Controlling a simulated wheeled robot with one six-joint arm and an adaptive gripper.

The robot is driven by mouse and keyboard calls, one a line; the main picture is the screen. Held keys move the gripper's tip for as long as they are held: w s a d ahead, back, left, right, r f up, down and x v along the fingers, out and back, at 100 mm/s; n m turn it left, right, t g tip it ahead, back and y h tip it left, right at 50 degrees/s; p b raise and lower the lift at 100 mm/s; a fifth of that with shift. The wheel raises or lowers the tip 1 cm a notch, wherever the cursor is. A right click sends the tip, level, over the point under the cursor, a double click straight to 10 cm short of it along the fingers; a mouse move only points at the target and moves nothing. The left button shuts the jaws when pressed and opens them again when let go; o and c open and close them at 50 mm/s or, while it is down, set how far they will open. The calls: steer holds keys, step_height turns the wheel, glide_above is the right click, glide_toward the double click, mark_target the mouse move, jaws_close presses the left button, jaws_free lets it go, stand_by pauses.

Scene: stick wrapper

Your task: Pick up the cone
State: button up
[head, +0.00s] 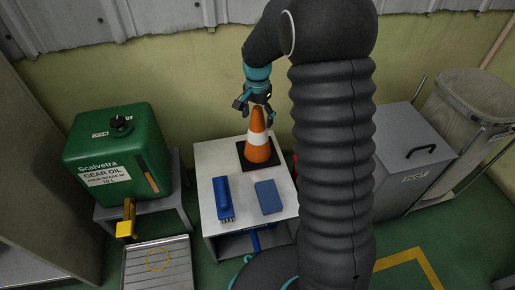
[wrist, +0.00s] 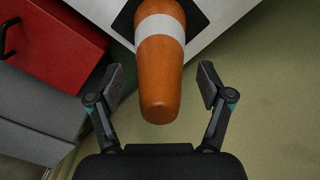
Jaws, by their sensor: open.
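The orange cone (head: 257,148) with a white band and a dark square base stands upright on a white table (head: 214,160) in the head view. My gripper (head: 256,109) is at the cone's tip, fingers spread. In the wrist view the cone (wrist: 160,75) points its rounded tip between the two open fingers of my gripper (wrist: 160,88). There is a gap on each side of the cone, and the fingers do not appear to touch it.
A blue brush (head: 223,198) and a flat blue pad (head: 268,197) lie on the table in front of the cone. A green gear oil tank (head: 118,160) stands on the left. A grey lidded bin (head: 408,150) is on the right. A red cabinet (wrist: 55,40) shows in the wrist view.

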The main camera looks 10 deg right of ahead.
jaws_close()
steer(key=shift+r, duration=0.1)
